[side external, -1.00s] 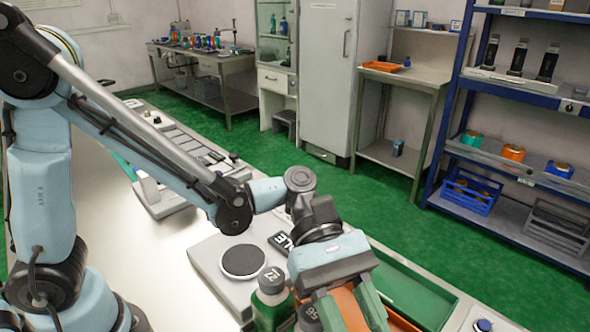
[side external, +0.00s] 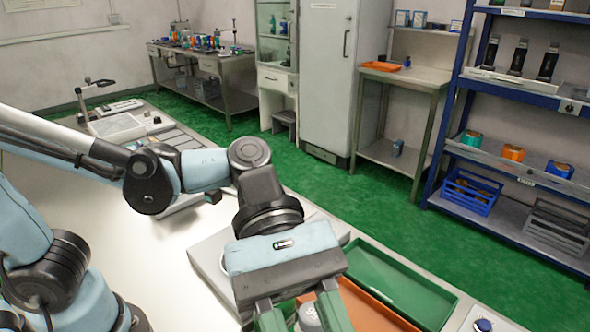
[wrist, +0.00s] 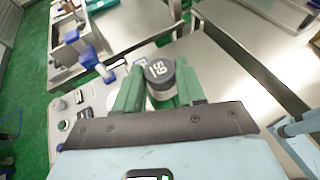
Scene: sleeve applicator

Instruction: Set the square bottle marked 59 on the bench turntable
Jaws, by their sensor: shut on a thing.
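My gripper (side external: 298,312) reaches down at the front of the bench, its green fingers shut on a dark-capped bottle (wrist: 158,71). White digits on the cap, seen turned, appear to read 59. The gripper also shows in the wrist view (wrist: 158,90), with one finger on each side of the bottle. In the side view a grey cap (side external: 308,316) shows by the fingers; the bottle's body is out of sight there. The turntable's grey base (side external: 207,252) lies behind my gripper, which hides its round disc.
A green tray (side external: 395,283) and an orange tray (side external: 370,312) lie to the right of my gripper. A control panel with knobs (wrist: 78,112) shows in the wrist view. The pale bench top (side external: 140,225) is clear on the left.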

